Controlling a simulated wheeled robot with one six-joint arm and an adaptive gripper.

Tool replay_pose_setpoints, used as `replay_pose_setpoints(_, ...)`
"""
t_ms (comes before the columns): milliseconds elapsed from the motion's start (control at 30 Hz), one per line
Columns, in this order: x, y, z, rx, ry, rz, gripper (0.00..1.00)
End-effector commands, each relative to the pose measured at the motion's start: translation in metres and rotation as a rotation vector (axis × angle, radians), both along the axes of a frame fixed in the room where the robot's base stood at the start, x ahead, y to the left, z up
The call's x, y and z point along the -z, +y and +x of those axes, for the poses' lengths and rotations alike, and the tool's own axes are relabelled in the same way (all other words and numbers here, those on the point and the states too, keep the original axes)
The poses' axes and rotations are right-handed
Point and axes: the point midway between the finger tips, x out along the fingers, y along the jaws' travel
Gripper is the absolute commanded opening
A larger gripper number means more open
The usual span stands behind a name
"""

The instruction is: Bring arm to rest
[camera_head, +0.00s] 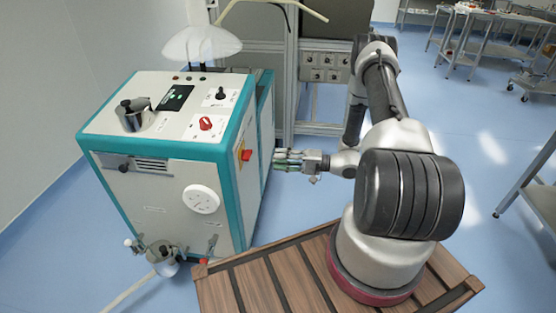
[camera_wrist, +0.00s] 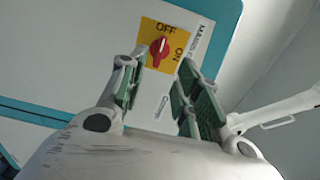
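My gripper (camera_head: 288,160) is at the right side of the white and teal machine (camera_head: 165,185), pointing left towards it. In the wrist view my gripper (camera_wrist: 163,70) is open, with its green-padded fingers apart and nothing between them. A red rotary switch (camera_wrist: 160,48) on a yellow plate, marked OFF and ON, lies beyond the fingertips. Its white mark appears to point towards OFF. The same switch (camera_head: 246,155) shows on the machine's side in the head view, with a gap between it and the fingers. My arm is bent and reaches away from my base.
Metal tables (camera_head: 480,35) stand at the back right, and another table edge (camera_head: 540,190) is at the right. A wooden slatted surface (camera_head: 275,285) lies below my arm. Blue floor is open between the arm and the tables.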

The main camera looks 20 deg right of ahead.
Motion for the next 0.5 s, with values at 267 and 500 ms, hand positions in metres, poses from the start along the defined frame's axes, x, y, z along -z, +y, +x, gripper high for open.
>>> replay_pose_setpoints(267, 0.000, 0.000, 0.000, 0.000, 0.003, 0.002, 0.33)
replay_pose_setpoints(500, 0.015, 0.004, -0.017, -0.053, 0.253, 0.066, 0.33)
